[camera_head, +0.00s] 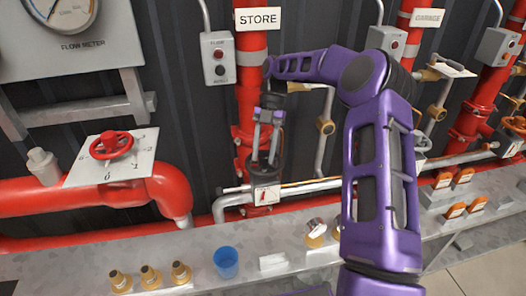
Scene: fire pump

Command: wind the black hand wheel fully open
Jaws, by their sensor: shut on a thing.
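The black hand wheel (264,174) is on the red riser marked STORE, left of the picture's middle. It looks small and dark and is partly hidden by my fingers.
A red hand wheel (111,145) on a numbered plate stands at left. A grey switch box (218,58) hangs left of the riser. Brass fittings (151,277), a blue cup (226,262) and a brass-and-white piece (315,232) stand on the grey ledge (195,246). The GARAGE riser (405,45) is at right.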

